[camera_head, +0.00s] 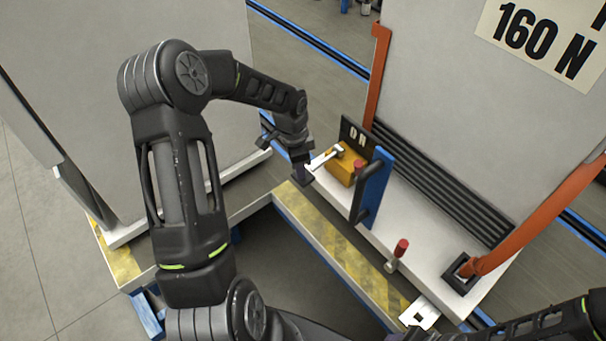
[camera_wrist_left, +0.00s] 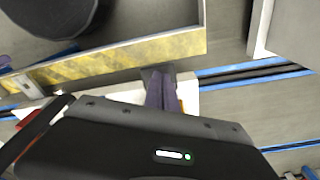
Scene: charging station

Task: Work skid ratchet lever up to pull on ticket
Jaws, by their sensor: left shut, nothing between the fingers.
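The ratchet is a yellow-orange block (camera_head: 345,166) on the skid's white deck, with a pale metal lever (camera_head: 324,157) sticking out to the left and slightly down. My left gripper (camera_head: 303,176) is shut and empty, right by the lever's outer end; I cannot tell whether it touches. In the left wrist view its dark fingers (camera_wrist_left: 159,92) are together over the skid's edge, and the lever is hidden. The ticket (camera_head: 540,38) reads "160 N" on the grey cabinet at the upper right.
A black "ON" plate (camera_head: 357,137) stands behind the ratchet. A blue post with a black handle (camera_head: 371,188) stands just right of it. A yellow striped beam (camera_head: 335,245) runs along the front.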

